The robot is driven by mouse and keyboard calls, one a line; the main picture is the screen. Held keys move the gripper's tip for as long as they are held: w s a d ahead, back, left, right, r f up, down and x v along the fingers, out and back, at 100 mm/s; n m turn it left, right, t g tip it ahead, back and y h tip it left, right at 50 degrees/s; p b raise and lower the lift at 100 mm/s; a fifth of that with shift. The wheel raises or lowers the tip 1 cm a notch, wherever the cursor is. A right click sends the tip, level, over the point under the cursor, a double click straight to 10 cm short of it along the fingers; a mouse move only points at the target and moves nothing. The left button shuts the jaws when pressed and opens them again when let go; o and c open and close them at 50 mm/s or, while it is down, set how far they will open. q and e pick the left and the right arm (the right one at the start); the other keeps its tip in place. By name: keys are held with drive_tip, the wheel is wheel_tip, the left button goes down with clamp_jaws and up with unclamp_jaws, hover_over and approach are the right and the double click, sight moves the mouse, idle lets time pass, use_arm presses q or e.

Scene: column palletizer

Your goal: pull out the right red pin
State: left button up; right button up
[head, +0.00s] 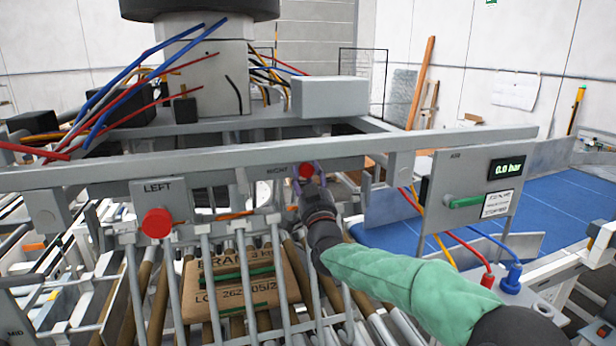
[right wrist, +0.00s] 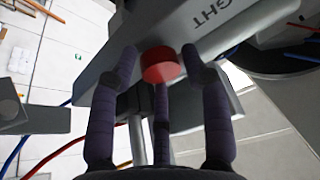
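The right red pin (head: 306,171) is a round red knob on the grey frame beside the label RIGHT. It also shows in the right wrist view (right wrist: 160,65), seated on the grey bracket. My right gripper (head: 313,184) is at this pin, with its dark purple fingers around it. In the right wrist view the fingers (right wrist: 158,62) are spread, with one on each side of the red knob and a third below. Small gaps seem to show at the sides; contact of the third finger is unclear. The left red pin (head: 156,223) sits under the label LEFT. My left gripper is not in view.
A grey crossbar (head: 260,165) runs above the pins. Upright grey bars stand in front of a cardboard box (head: 205,305) on rollers. A valve panel with a green handle (head: 465,202) reads 0.0 bar at right. A blue conveyor (head: 560,215) lies behind it.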

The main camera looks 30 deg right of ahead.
sight(308, 168)
clamp_jaws()
drive_tip(key=shift+s+a+f+b, duration=0.1)
drive_tip(key=shift+s+a+b, duration=0.05)
drive_tip(key=shift+s+b, duration=0.65)
drive_tip(key=shift+s+a+b, duration=0.15)
drive_tip(key=shift+s+b, duration=0.35)
drive_tip(key=shift+s, duration=0.1)
drive_tip(key=shift+w, duration=0.15)
drive_tip(key=shift+o, duration=2)
unclamp_jaws()
drive_tip(key=shift+o, duration=0.8)
drive_tip(key=shift+s+a, duration=0.1)
drive_tip(key=shift+s, duration=0.1)
